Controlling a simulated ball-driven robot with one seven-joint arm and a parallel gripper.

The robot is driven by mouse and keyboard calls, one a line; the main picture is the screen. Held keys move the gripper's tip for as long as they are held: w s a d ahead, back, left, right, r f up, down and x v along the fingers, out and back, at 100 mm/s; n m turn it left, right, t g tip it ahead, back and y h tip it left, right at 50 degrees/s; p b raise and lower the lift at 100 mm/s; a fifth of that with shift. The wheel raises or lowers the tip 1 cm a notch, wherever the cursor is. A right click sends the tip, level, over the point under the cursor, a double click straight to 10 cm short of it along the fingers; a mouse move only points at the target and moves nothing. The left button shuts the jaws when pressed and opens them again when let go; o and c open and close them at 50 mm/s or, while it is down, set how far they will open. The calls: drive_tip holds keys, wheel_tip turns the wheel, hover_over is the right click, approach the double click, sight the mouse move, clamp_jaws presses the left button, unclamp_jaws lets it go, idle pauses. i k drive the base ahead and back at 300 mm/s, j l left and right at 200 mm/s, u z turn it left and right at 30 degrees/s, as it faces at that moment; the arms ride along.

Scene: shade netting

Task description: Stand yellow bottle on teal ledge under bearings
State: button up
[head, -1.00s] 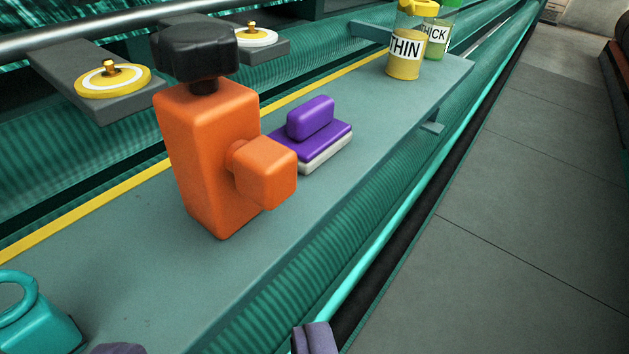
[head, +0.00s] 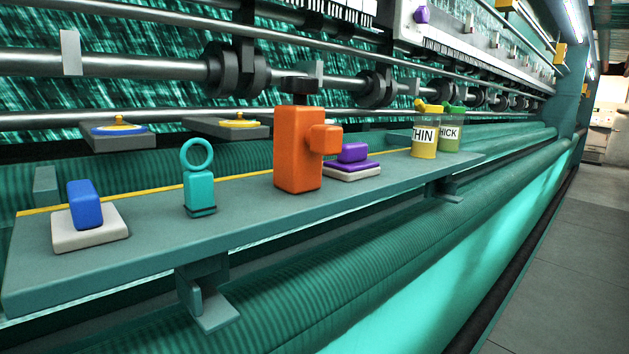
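The yellow bottle (head: 425,137), labelled THIN, stands upright near the right end of a long grey-teal ledge (head: 245,214). A green bottle (head: 451,130), with a label reading "HICK" in view, stands just to its right and behind. Black bearings (head: 230,68) sit on the steel shaft above and behind the ledge, with another bearing (head: 378,87) farther right. My gripper is not in view.
On the ledge, left to right, are a blue-handled white block (head: 90,232), a teal ringed object (head: 199,190), an orange black-topped container (head: 296,150) and a purple-handled block (head: 352,170). Striped rollers run below. Grey floor (head: 560,270) is clear at right.

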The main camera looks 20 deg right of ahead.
sight(388, 165)
drive_tip(key=l+u, duration=0.1)
drive_tip(key=u, duration=0.35)
drive_tip(key=i+l+u, duration=0.1)
drive_tip(key=u, duration=0.4)
drive_tip(key=l+u, duration=0.15)
drive_tip(key=u, duration=0.3)
drive_tip(key=l+u, duration=0.1)
drive_tip(key=u, duration=0.35)
drive_tip(key=k+l, duration=0.1)
drive_tip(key=l, duration=0.4)
drive_tip(key=k+l, duration=0.1)
drive_tip(key=l, duration=0.4)
drive_tip(key=k+l, duration=0.1)
drive_tip(key=l, duration=0.4)
drive_tip(key=k+l, duration=0.1)
drive_tip(key=l, duration=0.4)
drive_tip(key=k+l, duration=0.15)
drive_tip(key=l, duration=0.3)
drive_tip(key=k+l, duration=0.1)
drive_tip(key=l, duration=0.4)
drive_tip(key=i+u, duration=0.05)
